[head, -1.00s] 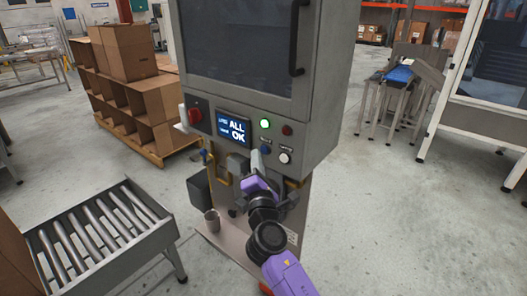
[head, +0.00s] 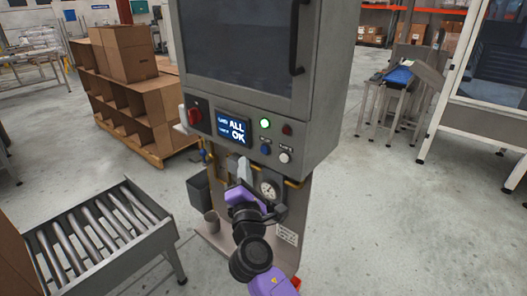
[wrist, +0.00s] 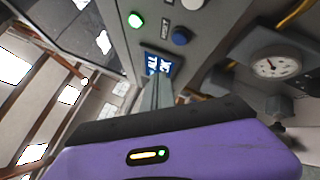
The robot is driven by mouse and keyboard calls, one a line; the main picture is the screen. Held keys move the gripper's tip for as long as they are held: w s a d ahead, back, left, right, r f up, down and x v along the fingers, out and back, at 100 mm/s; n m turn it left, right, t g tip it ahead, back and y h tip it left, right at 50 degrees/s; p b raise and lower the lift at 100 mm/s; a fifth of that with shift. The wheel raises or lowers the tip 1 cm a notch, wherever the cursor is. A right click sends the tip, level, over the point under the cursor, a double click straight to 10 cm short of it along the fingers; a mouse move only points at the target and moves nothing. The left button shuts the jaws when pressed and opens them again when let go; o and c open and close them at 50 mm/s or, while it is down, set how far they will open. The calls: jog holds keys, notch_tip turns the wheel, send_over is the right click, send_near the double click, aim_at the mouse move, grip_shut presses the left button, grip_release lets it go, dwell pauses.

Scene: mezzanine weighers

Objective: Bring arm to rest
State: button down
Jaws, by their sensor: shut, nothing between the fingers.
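My arm is purple and black and reaches up in front of the grey machine cabinet (head: 262,100). My gripper (head: 243,168) is shut and empty, just below the control panel. In the wrist view my gripper (wrist: 157,92) points toward the panel's underside, with its grey fingers together. The panel has a lit screen (head: 233,129) reading "ALL OK", which also shows partly behind the fingers in the wrist view (wrist: 163,64). A green lamp (head: 265,123) is lit. I cannot tell whether the fingertips touch anything.
A dial gauge (head: 268,189) and piping sit close beside my gripper. A red knob (head: 195,115) and a blue button (head: 265,149) are on the panel. A roller conveyor (head: 170,240) stands at left, a carton rack (head: 150,115) behind it.

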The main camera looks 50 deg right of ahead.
dwell(0.8)
jog(key=s+a+f+m+t+y, duration=0.2)
jog(key=s+a+f+m+y, duration=0.25)
jog(key=a, duration=0.35)
jog(key=s+a+f+m+t+y, duration=0.2)
jog(key=s+a+f+m+y, duration=0.15)
jog(key=s+a+y, duration=0.3)
jog(key=s+a+f+m+g+y, duration=0.1)
jog(key=s+a+m, duration=0.1)
jog(key=s, duration=0.7)
jog(key=s+a+m+g+y, duration=0.1)
jog(key=s+a+m, duration=0.2)
jog(key=s, duration=0.6)
jog(key=s+a+f+m+g+y, duration=0.1)
jog(key=s+a+m+g, duration=0.1)
jog(key=s, duration=0.8)
jog(key=shift+a+f+m, duration=0.3)
jog(key=shift+a+f, duration=0.05)
jog(key=shift+a, duration=0.35)
